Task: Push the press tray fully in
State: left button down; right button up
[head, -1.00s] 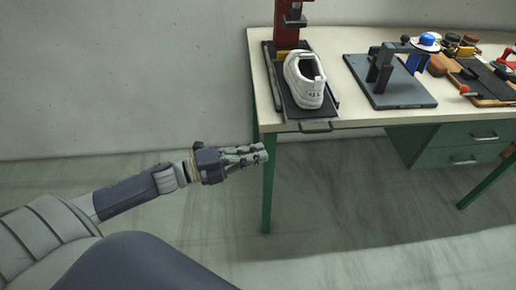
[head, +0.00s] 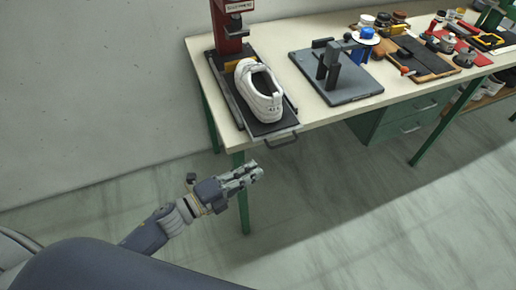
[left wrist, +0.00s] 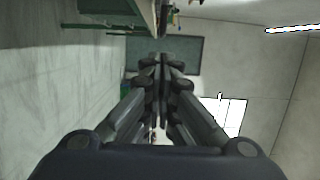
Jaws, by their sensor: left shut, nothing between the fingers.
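The press (head: 231,28) is a red column at the back left of the table. Its dark press tray (head: 271,127) sticks out toward the table's front edge, with a handle (head: 283,140) at its front end. A white shoe (head: 259,92) sits on the tray. My left gripper (head: 258,170) is shut and empty, below and in front of the tray handle, apart from it. The left wrist view shows its closed fingers (left wrist: 160,62) up close. My right gripper is in neither view.
The table (head: 330,115) has green legs and drawers (head: 405,122). A grey fixture on a dark plate (head: 351,89) stands right of the tray. A tool board (head: 432,63) and small items lie farther right. The floor before the table is clear.

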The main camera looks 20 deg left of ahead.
aim_at(254, 142)
pick_arm(q)
jog(key=w, duration=0.3)
jog(key=w+a, duration=0.1)
jog(key=w, duration=0.5)
jog(key=shift+w+a, duration=0.3)
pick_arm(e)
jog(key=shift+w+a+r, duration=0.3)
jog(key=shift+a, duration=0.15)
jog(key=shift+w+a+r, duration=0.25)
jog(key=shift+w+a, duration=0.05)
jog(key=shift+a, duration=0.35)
pick_arm(q)
jog(key=shift+s+d, duration=0.1)
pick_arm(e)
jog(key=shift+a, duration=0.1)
